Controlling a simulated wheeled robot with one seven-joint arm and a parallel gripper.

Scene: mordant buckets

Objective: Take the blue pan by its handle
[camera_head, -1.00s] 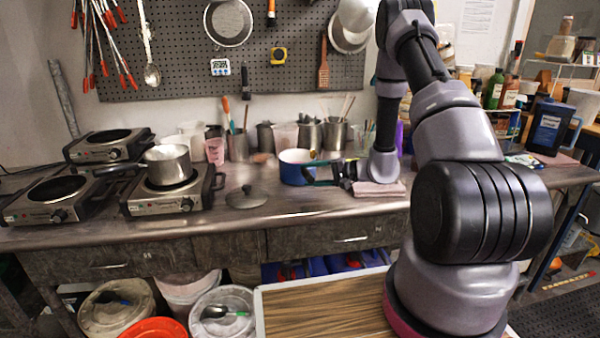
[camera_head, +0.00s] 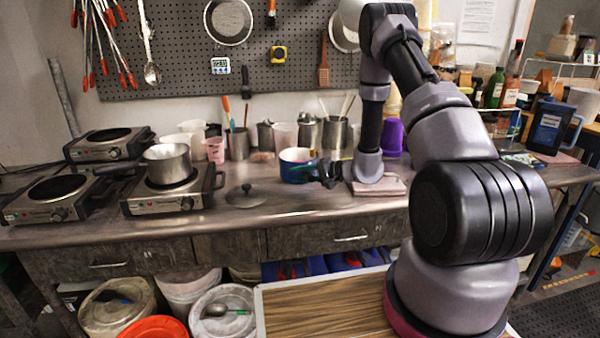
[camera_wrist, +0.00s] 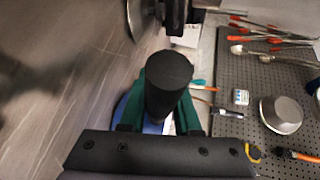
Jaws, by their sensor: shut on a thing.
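The blue pan (camera_head: 291,171), with a pale inside, is at the middle of the worktop, near the back, and looks about upright. My gripper (camera_head: 325,172) is at its right side. In the wrist view, my gripper's green fingers (camera_wrist: 157,112) are shut around a thick black handle (camera_wrist: 168,80), which points toward the camera. A strip of the blue pan (camera_wrist: 122,108) shows behind the fingers; most of it is hidden there. I cannot tell whether the pan touches the worktop.
A steel pot (camera_head: 167,164) stands on a hot plate further left. Steel canisters (camera_head: 335,134) stand behind the pan. A folded pink cloth (camera_head: 385,187) lies below my wrist. The worktop's front strip is clear.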

